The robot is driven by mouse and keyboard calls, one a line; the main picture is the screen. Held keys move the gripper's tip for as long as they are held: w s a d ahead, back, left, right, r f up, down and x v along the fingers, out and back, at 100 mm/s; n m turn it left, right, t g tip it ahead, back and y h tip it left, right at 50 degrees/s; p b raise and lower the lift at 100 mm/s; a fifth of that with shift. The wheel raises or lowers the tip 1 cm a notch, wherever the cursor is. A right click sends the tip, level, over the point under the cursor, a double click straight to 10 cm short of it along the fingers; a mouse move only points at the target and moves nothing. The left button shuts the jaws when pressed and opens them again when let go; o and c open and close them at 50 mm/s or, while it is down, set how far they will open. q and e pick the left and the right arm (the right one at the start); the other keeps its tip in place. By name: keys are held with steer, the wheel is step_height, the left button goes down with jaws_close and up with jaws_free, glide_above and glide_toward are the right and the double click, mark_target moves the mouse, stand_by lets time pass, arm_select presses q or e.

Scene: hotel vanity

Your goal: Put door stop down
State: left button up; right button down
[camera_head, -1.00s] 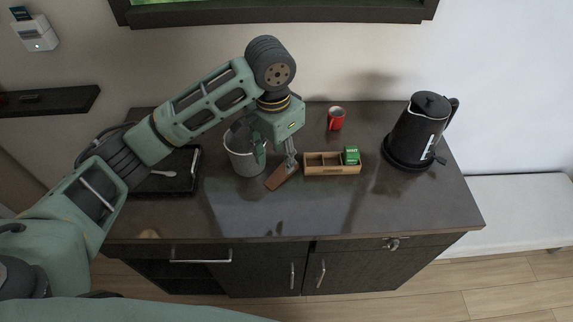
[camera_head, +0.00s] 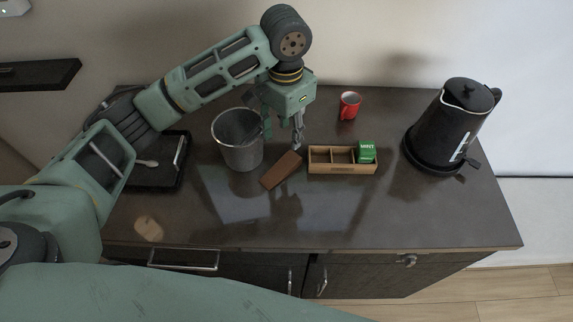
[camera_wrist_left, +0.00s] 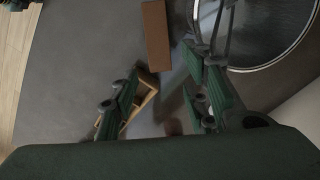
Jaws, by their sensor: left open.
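The door stop, a brown block (camera_head: 281,170), lies at a slant on the dark counter (camera_head: 330,215), between a grey bucket and a wooden box. It also shows at the top of the left wrist view (camera_wrist_left: 157,36). My left gripper (camera_head: 284,134) is open and empty just behind the door stop's far end, its fingers pointing down. In the left wrist view its two green fingers (camera_wrist_left: 165,78) are spread apart, with the door stop beyond the tips and not between them. Whether a fingertip still touches it, I cannot tell. My right gripper is not in view.
The bucket (camera_head: 240,153) stands close to the left of the gripper. The divided wooden box (camera_head: 341,168) holds a green packet (camera_head: 367,151). A red mug (camera_head: 349,105) stands behind, a black kettle (camera_head: 446,130) at right, a black tray (camera_head: 150,178) at left. The front counter is mostly clear.

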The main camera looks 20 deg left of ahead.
arm_select(q)
steer(key=p, duration=0.1)
glide_above(285, 164)
step_height(285, 164, down, 5)
steer(key=shift+f, duration=0.1)
steer(key=shift+w+f, duration=0.1)
steer(key=shift+f, duration=0.15)
step_height(285, 164, down, 4)
steer(key=shift+f+p, duration=0.1)
steer(key=shift+p, duration=1.05)
steer(key=shift+f, duration=0.6)
steer(key=c, duration=1.1)
steer(key=shift+o, duration=0.2)
steer(key=shift+r, duration=0.15)
